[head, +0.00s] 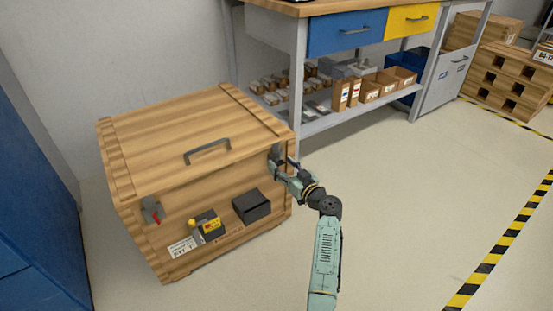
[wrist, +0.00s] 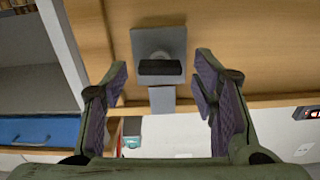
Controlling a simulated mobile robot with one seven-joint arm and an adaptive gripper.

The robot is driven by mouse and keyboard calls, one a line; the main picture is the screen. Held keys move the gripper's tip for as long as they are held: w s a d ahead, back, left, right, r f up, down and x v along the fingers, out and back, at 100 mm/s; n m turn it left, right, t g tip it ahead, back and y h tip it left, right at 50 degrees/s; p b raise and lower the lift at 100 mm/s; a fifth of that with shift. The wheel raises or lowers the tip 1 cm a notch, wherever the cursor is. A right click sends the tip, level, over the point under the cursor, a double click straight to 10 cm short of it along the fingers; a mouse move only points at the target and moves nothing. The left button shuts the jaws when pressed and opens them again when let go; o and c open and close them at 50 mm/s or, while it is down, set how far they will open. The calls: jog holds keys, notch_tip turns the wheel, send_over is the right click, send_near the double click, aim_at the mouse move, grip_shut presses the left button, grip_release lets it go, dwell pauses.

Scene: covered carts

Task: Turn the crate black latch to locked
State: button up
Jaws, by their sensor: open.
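A wooden crate (head: 150,192) with a flat lid stands on the floor at the left in the head view. The black latch (wrist: 160,68) is a short dark bar on a grey plate (wrist: 160,38), fixed to the wood (wrist: 220,25) in the wrist view. The bar lies crosswise in that picture. My gripper (head: 281,163) is at the right end of the crate's front, where it hides most of this latch in the head view. In the wrist view my gripper (wrist: 160,62) is open, with one finger on each side of the bar and gaps visible between.
The crate front also carries a red-handled latch (head: 153,213), a yellow-knobbed fitting (head: 207,226) and a black box (head: 252,206). A grey handle (head: 207,150) is near the lid's front edge. A workbench (head: 296,75) stands behind. Floor to the right is clear.

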jog(key=shift+w+a, duration=0.15)
jog(key=shift+w, duration=0.05)
jog(key=c, duration=1.2)
jog(key=shift+o, duration=0.2)
